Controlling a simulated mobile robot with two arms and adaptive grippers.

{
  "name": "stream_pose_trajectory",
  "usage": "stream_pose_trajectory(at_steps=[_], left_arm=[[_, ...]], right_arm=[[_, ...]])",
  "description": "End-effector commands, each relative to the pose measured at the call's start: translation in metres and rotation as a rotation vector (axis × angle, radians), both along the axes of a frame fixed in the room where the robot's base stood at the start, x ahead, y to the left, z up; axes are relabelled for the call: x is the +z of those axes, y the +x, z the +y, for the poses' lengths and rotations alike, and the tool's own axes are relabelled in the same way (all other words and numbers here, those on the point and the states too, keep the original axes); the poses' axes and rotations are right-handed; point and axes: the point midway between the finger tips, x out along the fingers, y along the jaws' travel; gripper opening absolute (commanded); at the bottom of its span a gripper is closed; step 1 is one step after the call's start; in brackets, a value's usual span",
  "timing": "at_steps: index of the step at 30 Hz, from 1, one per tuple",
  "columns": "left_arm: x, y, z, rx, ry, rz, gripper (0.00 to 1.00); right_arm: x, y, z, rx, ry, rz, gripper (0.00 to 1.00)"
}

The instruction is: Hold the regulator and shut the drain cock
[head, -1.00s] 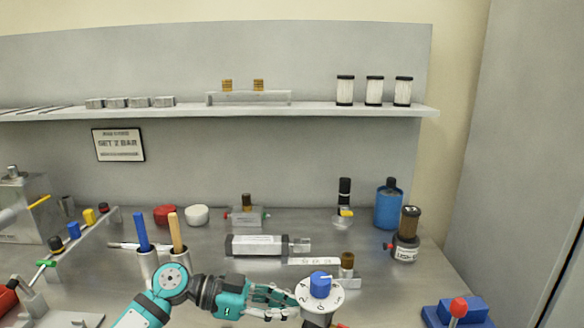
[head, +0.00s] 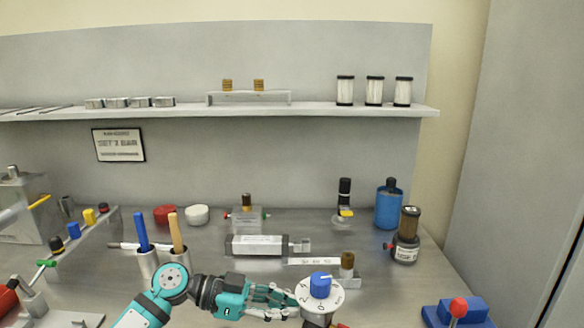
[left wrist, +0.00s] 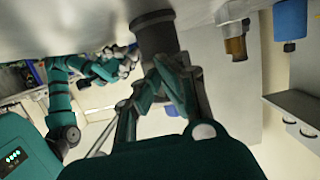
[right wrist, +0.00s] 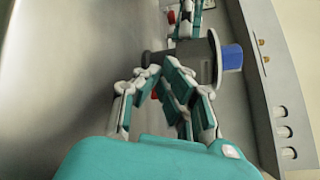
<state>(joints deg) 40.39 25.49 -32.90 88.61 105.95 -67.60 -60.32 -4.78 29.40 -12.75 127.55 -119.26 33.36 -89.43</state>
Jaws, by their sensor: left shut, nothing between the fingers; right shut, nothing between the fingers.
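The regulator has a white numbered dial with a blue knob (head: 320,286) at the bottom centre of the head view. Its blue knob also shows in the right wrist view (right wrist: 231,58). My left gripper (head: 297,304) is just left of the regulator, with empty, shut fingers. In the left wrist view its fingers (left wrist: 170,75) are close to a dark cylindrical body (left wrist: 157,38). My right gripper (right wrist: 160,70) is shut and empty, close to the regulator in the right wrist view. A small red part, perhaps the drain cock (right wrist: 154,95), shows by its fingers, largely hidden.
A brown-topped fitting (head: 347,270) stands close behind the regulator. A clear-grey cylinder (head: 257,245) lies behind my left gripper. A blue box with a red-knobbed lever (head: 458,308) is at right. Two handled tools in holders (head: 149,262) stand near my left arm.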

Motion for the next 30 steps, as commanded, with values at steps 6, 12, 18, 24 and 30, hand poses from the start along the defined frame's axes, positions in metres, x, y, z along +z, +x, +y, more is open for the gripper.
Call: stream_pose_trajectory(at_steps=[6,12,18,24,30], left_arm=[[0.0000,0.0000,0.0000,0.000,0.000,0.000,0.00],[0.0000,0.0000,0.0000,0.000,0.000,0.000,0.00],[0.0000,0.0000,0.0000,0.000,0.000,0.000,0.00],[0.0000,0.0000,0.0000,0.000,0.000,0.000,0.00],[0.0000,0.0000,0.0000,0.000,0.000,0.000,0.00]], right_arm=[[-0.0003,0.0006,-0.0006,0.000,0.000,0.000,0.00],[-0.0005,0.0025,-0.0018,0.000,-0.001,0.001,0.00],[-0.0008,0.0046,-0.0032,0.000,-0.001,0.001,0.00],[-0.0010,0.0067,-0.0045,0.000,-0.001,-0.001,0.00],[-0.0010,0.0088,-0.0058,0.000,-0.001,-0.001,0.00]])
